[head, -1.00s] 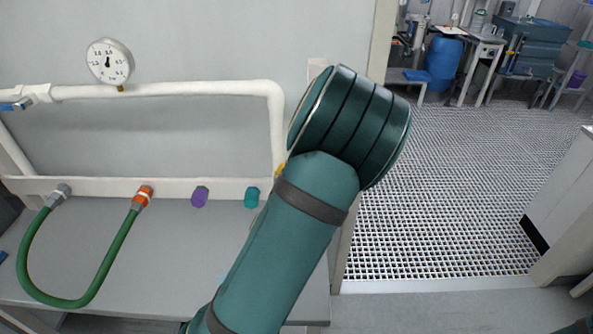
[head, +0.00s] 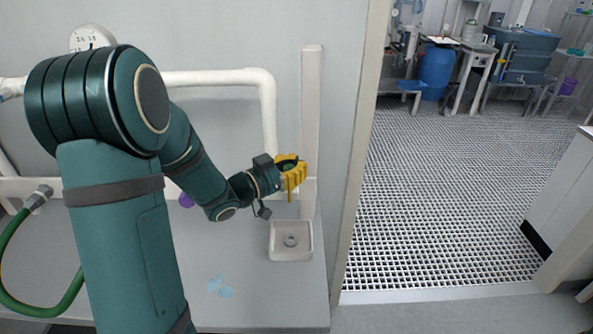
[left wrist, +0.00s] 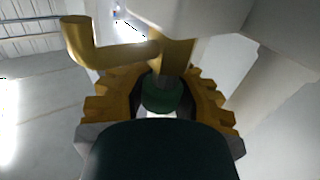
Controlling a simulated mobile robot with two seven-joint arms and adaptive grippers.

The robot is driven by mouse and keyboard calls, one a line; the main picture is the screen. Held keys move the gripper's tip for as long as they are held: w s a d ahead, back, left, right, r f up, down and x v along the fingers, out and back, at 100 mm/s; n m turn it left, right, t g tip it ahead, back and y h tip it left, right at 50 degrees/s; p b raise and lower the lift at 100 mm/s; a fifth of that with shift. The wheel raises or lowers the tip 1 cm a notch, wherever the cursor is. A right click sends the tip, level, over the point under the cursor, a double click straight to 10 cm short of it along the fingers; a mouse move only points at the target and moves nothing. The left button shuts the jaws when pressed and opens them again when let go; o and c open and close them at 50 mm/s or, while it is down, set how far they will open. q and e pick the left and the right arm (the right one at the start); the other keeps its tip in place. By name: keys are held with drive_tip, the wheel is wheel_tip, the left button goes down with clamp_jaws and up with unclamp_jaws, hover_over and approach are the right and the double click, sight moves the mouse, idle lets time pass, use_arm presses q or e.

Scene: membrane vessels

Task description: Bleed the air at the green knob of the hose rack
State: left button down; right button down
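My left gripper (head: 293,174) has yellow fingers and is at the right end of the hose rack's white pipe (head: 225,78) in the head view. In the left wrist view the dark green knob (left wrist: 162,97) sits between the yellow fingers, below a brass valve body (left wrist: 172,55) with a bent spout (left wrist: 78,42). The fingers stand on both sides of the knob and look open around it. Whether they touch it is hard to see. In the head view my gripper mostly hides the knob. My right gripper is not in view.
A small square cup (head: 290,252) stands on the grey bench below my left gripper. A white post (head: 311,110) rises behind it. My arm partly covers the gauge (head: 85,37), a purple cap (head: 186,200) and the green hose (head: 40,308). The doorway on the right is clear.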

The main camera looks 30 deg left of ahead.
use_arm(q)
drive_tip(key=shift+s+f+g+h, duration=0.15)
drive_tip(key=shift+f+g+h, duration=0.15)
drive_tip(key=shift+h, duration=0.1)
drive_tip(key=c, duration=0.7)
unclamp_jaws()
drive_tip(key=shift+s+a+r, duration=0.15)
drive_tip(key=shift+s, duration=0.05)
drive_tip(key=shift+w, duration=0.15)
drive_tip(key=v, duration=1.2)
